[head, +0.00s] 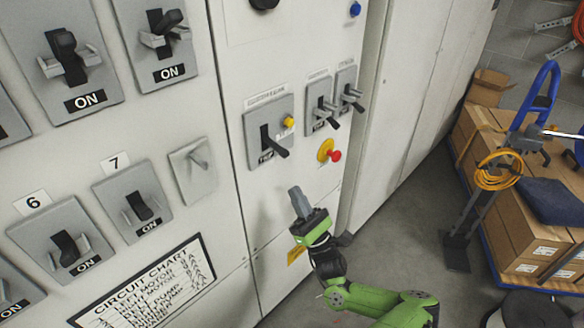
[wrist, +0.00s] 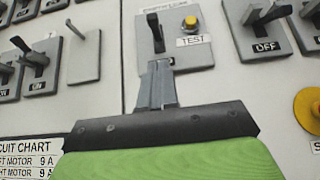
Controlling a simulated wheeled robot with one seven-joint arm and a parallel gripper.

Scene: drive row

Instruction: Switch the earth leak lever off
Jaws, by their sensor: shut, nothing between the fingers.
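The earth leak lever is a black lever (head: 274,145) on a grey plate (head: 255,118), beside a yellow button (head: 289,122). In the wrist view the lever (wrist: 155,32) stands just beyond my fingertips, left of the yellow button (wrist: 190,22) marked TEST. The lever's state label is partly covered in the head view and hidden behind my gripper in the wrist view, so I cannot read its state. My gripper (head: 297,193) is shut and empty, below the plate in the head view. Its closed fingers (wrist: 157,72) point at the lever and appear apart from it.
Two smaller switches (head: 322,107) sit right of the plate; one reads OFF (wrist: 265,47). A red stop button on yellow (head: 328,152) is below them. A grey lever plate (head: 193,170) and ON switches are left. Boxes (head: 490,170) and a blue trolley stand far right.

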